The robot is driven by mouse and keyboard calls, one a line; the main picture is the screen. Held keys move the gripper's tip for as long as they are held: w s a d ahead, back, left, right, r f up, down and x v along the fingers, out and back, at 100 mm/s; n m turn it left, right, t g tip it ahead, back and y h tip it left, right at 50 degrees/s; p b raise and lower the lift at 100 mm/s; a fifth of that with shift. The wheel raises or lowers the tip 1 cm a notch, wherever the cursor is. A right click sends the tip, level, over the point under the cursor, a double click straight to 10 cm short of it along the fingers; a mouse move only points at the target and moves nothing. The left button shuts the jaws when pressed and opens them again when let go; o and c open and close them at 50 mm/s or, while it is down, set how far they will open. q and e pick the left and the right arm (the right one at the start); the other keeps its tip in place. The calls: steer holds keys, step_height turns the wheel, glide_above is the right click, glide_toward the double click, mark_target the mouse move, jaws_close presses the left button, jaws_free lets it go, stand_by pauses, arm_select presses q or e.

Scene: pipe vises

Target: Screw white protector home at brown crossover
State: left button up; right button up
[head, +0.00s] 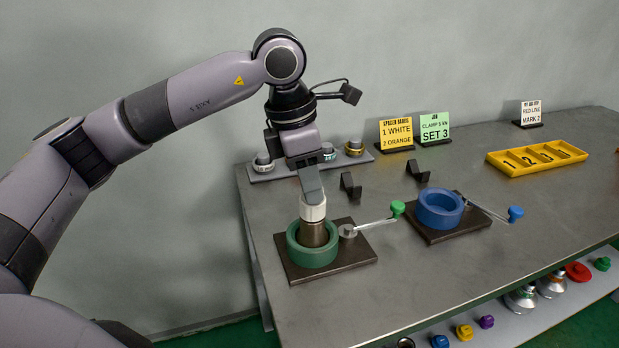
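The brown crossover (314,234) stands upright in the round green vise (312,257) at the front left of the bench. The white protector (313,211) sits on top of the crossover, in line with it. My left gripper (312,196) points straight down from above, with its near finger against the protector's upper part. It looks shut on the protector; the far finger is hidden. Whether any thread shows between protector and crossover is too small to tell. My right gripper is out of view.
The green vise's handle (398,208) sticks out to the right. A blue vise (438,209) stands beyond it, empty. A rack of protectors (355,148), sign cards (396,132) and a yellow numbered tray (537,157) are at the back. A lower shelf (560,308) holds several coloured parts.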

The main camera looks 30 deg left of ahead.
arm_select(q)
steer(key=o, duration=0.4)
